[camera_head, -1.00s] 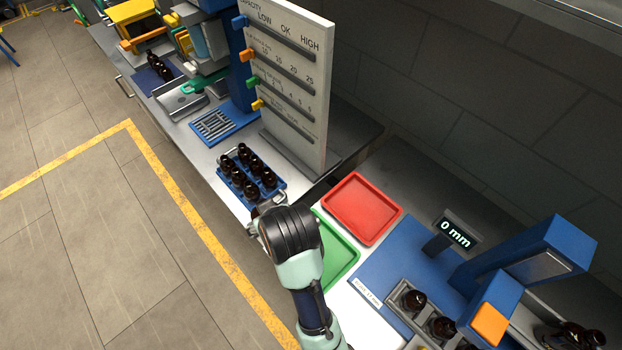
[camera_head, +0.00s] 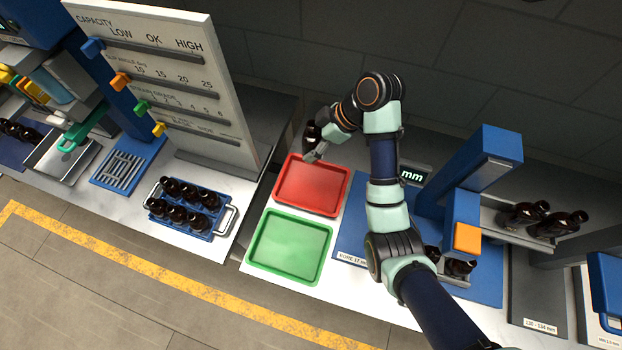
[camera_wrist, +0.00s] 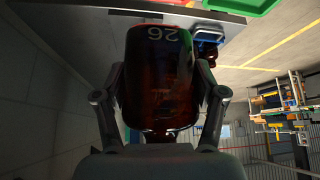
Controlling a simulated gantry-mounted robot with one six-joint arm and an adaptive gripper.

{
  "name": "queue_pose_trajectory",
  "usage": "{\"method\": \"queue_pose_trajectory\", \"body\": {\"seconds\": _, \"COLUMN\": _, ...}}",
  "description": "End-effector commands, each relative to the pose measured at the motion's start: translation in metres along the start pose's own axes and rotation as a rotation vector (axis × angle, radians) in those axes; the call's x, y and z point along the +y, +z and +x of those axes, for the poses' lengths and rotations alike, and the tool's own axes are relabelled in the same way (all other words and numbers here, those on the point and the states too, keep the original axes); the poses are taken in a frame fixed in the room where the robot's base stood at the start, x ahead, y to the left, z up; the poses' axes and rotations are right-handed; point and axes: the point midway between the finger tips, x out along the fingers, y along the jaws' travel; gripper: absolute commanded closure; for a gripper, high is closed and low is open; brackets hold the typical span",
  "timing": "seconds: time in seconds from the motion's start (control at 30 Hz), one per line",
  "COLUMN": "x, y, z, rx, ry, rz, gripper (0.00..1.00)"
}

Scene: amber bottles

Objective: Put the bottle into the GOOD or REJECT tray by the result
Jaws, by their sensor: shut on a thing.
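My gripper (camera_head: 318,148) is shut on an amber bottle (camera_head: 309,134) beyond the far edge of the red tray (camera_head: 312,186), above the surface. In the wrist view the dark brown bottle (camera_wrist: 158,85) sits between both fingers, with an upside-down "26" on it. The green tray (camera_head: 290,246) lies in front of the red one. Both trays look empty, and I see no GOOD or REJECT label on them. The gauge display (camera_head: 413,176) shows "mm"; my arm hides its number.
A blue rack (camera_head: 217,232) of several bottles stands left of the trays. The capacity board (camera_head: 222,132) rises behind it. The blue gauge station (camera_head: 455,165) stands to the right, partly behind my arm. More bottles (camera_head: 545,222) lie at far right.

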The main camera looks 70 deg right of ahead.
Motion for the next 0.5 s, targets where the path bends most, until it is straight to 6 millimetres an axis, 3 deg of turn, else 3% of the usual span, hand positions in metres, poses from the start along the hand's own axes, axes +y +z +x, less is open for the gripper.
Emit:
{"method": "queue_pose_trajectory", "body": {"seconds": 0.17, "x": -0.001, "y": 0.013, "z": 0.021, "rx": -0.001, "ry": -0.005, "rz": 0.004, "gripper": 0.76}}
{"method": "queue_pose_trajectory", "body": {"seconds": 0.5, "x": -0.002, "y": 0.069, "z": 0.109, "rx": -0.002, "ry": -0.003, "rz": 0.004, "gripper": 0.76}}
